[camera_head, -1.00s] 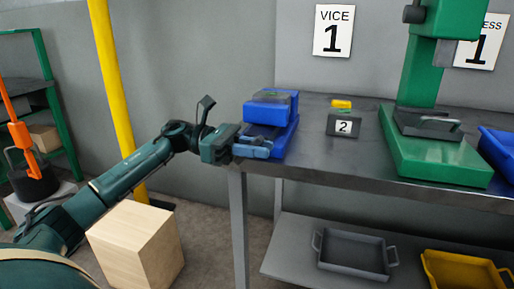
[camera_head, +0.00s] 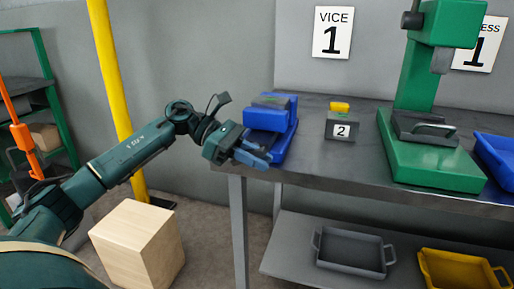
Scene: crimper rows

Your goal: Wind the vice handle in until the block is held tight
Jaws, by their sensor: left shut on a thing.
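The blue vice (camera_head: 285,143) sits at the left end of the grey workbench, below a wall sign reading VICE 1. A dark block (camera_head: 271,102) shows at the top of the vice, between its blue jaws; I cannot tell how tightly it is held. My left gripper (camera_head: 252,153) is at the near left side of the vice, tilted, and shut on the vice handle. The handle itself is mostly hidden by the fingers. My right gripper is not in view.
On the workbench (camera_head: 345,170) stand a small box marked 2 (camera_head: 341,128), a green press (camera_head: 432,160) and a blue tray (camera_head: 495,158). A grey tray (camera_head: 352,252) and a yellow tray (camera_head: 455,272) are on the lower shelf. A wooden box (camera_head: 138,245) and a yellow post (camera_head: 112,90) are at left.

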